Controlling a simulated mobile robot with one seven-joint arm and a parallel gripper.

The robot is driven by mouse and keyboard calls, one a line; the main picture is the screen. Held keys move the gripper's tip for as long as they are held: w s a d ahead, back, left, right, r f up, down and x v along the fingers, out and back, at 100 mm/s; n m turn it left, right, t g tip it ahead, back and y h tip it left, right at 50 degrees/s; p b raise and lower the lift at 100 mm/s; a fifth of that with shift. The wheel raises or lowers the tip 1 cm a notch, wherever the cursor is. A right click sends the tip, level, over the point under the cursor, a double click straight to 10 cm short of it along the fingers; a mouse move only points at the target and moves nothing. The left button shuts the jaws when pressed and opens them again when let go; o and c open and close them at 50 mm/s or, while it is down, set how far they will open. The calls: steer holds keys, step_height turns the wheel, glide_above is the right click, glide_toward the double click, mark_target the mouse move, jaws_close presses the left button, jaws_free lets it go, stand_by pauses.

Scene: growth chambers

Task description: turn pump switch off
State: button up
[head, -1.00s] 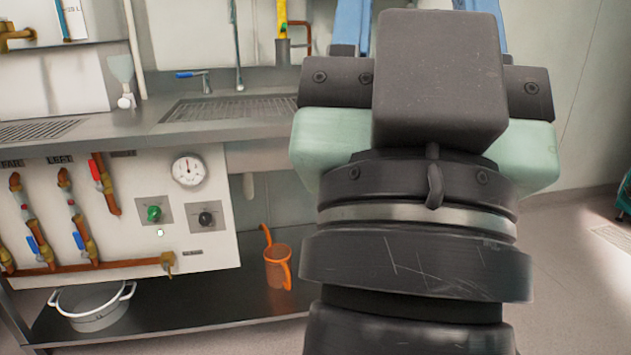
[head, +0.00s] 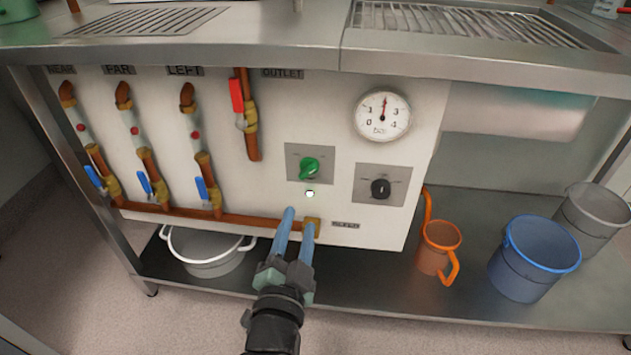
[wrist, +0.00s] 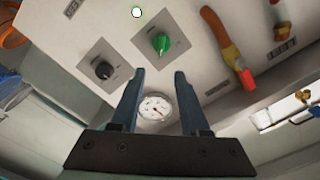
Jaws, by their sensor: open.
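A white panel (head: 270,130) under the counter carries two rotary knobs on grey plates. The green knob (head: 309,168) has a small glowing light (head: 310,193) below it. The black knob (head: 380,188) is to its right. Their markings are too small to read, so I cannot tell for certain which is the pump switch. My gripper (head: 299,217) is open, its blue fingers pointing at the panel just below the light in the head view. In the wrist view the green knob (wrist: 160,43) shows just beyond the gap between the fingertips (wrist: 160,72), apparently untouched.
A pressure gauge (head: 383,115) sits above the black knob. Copper pipes with blue-handled valves (head: 145,183) and a red-handled valve (head: 238,95) are on the left. A white pot (head: 205,262), orange jug (head: 438,250) and blue bucket (head: 535,262) stand on the low shelf.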

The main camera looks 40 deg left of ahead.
mark_target(309, 173)
steer(key=b+x, duration=0.3)
steer(key=x, duration=1)
steer(key=shift+a, duration=0.15)
jaws_close()
